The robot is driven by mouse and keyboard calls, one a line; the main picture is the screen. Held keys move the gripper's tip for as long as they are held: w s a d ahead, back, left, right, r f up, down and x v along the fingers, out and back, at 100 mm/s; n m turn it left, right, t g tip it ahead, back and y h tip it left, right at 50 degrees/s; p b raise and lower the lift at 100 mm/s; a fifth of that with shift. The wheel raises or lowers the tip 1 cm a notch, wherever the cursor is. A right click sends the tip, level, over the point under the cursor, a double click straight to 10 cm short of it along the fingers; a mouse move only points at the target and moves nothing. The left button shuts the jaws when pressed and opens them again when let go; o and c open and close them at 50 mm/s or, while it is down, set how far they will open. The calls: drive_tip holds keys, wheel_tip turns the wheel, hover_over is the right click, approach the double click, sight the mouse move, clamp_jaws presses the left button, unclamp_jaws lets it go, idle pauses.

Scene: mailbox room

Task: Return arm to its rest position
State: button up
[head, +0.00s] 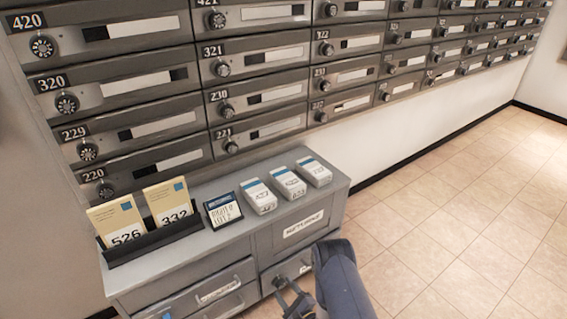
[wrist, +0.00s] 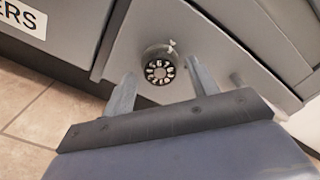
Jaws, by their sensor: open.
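My gripper (head: 291,293) is low in front of the cabinet's lower right door, and my arm reaches up to it from the bottom of the head view. In the wrist view my gripper (wrist: 160,72) has its two fingers spread apart, with nothing held between them. A round dial knob (wrist: 160,70) on the grey door (wrist: 215,45) shows between and beyond the fingertips. I cannot tell how large the gap to the knob is.
The grey cabinet (head: 250,205) bears a black holder (head: 150,243) with two cards, 526 and 332, a small dark sign (head: 222,210) and several white boxes (head: 288,183). Mailboxes (head: 260,60) with dials line the wall above. The tiled floor (head: 450,230) at right is clear.

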drive_tip(key=n, duration=0.8)
drive_tip(key=shift+n, duration=0.4)
drive_tip(key=n, duration=0.8)
drive_tip(key=shift+r, duration=0.1)
idle(0.3)
